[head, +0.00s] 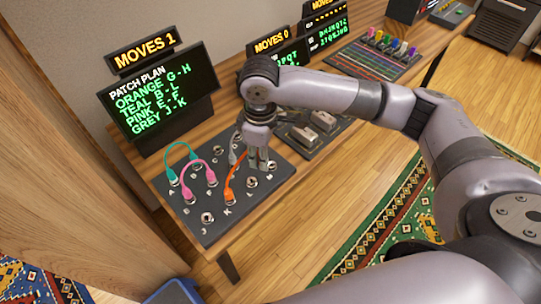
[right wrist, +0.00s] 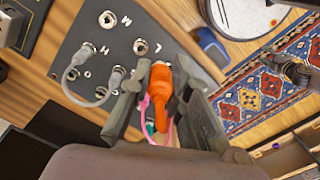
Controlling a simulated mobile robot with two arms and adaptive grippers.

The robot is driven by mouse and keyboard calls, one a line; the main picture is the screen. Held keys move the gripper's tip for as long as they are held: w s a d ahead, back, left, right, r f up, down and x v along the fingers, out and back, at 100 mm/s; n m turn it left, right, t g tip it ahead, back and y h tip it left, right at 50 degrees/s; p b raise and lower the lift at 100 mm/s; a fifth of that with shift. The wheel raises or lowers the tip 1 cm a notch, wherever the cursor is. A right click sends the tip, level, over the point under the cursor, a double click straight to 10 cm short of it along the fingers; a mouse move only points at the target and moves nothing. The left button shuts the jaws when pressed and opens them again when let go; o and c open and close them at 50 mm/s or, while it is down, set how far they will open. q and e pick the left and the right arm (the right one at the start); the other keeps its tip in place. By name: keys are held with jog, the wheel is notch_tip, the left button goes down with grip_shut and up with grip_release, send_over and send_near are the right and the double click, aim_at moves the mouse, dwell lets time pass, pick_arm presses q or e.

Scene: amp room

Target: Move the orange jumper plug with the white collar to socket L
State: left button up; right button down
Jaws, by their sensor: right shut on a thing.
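The dark patch panel (head: 215,228) lies on the wooden bench in the head view. The orange jumper (head: 232,178) arches from a plug at the panel's front row, near the label K, up to my right gripper (head: 258,164). In the right wrist view, my right gripper (right wrist: 158,105) is shut on an orange plug (right wrist: 161,92), with the panel (right wrist: 115,60) behind it. Its collar colour is not clear, and its tip is hard to make out. Socket L (head: 252,182) shows empty, just in front of the gripper. My left gripper is not in view.
Teal (head: 178,146) and pink (head: 194,163) jumpers stand left of the gripper. A grey jumper (right wrist: 72,78) is close by. The patch-plan screen (head: 160,92) stands behind the panel. Another panel with grey blocks (head: 312,128) is to the right. Empty socket J (head: 208,217) is at front.

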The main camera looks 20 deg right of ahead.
jog(key=w+f+n+b, duration=0.1)
jog(key=w+f+n, duration=0.1)
jog(key=f+n, duration=0.2)
jog(key=w+f+n+b, duration=0.1)
jog(key=f+n, duration=0.3)
jog(key=w+a+f+n+b, duration=0.1)
jog(key=w+f+n, duration=0.1)
jog(key=f+n, duration=0.2)
jog(key=shift+w+a+f+b, duration=0.1)
jog(key=shift+w+f+b, duration=0.2)
jog(key=shift+f+b, duration=0.1)
jog(key=shift+r+p, duration=0.1)
jog(key=shift+p, duration=0.45)
dwell(0.3)
jog(key=shift+f+b, duration=0.6)
jog(key=shift+f, duration=0.85)
dwell(0.3)
jog(key=c, duration=1.4)
grip_release()
